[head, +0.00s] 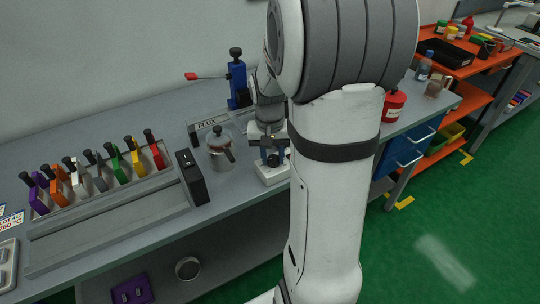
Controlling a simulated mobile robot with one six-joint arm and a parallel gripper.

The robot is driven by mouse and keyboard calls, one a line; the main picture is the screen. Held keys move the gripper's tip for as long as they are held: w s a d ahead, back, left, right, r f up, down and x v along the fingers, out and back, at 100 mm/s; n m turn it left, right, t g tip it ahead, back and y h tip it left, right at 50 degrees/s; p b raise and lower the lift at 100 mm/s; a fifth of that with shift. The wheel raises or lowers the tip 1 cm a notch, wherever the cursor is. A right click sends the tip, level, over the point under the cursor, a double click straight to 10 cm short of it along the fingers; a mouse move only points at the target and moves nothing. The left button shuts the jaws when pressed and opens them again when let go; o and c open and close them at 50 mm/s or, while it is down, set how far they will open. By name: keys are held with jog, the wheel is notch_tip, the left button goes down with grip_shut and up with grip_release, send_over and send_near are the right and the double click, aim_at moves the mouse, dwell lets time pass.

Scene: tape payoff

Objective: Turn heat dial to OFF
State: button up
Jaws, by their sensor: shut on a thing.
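My gripper (273,157) points down over a small white unit (270,177) on the grey bench, just right of the glass pot. Its fingers are closed around a small dark knob at the unit's top, which I take to be the heat dial (273,160). The dial is small and partly covered by the fingers. Its markings and the setting it points to cannot be read. My own arm hides the bench just right of the unit.
A glass pot (221,152) stands close left of the unit, before a FLUX sign (208,123). A black block (192,177) and a rack of coloured-handled tools (100,180) lie further left. A blue press with a red lever (238,82) stands behind; a red container (394,105) is right.

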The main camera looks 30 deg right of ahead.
aim_at(272, 159)
jog(key=n, duration=0.4)
jog(key=shift+d+r+n, duration=0.1)
jog(key=shift+n, duration=0.2)
jog(key=shift+w+n, duration=0.1)
jog(key=shift+n, duration=1.6)
jog(key=shift+t, duration=0.3)
jog(key=o, duration=0.9)
jog(key=shift+o, duration=0.4)
jog(key=r, duration=0.7)
jog(key=shift+a+r+p, duration=0.25)
jog(key=shift+r+p, duration=0.1)
jog(key=shift+p, duration=0.05)
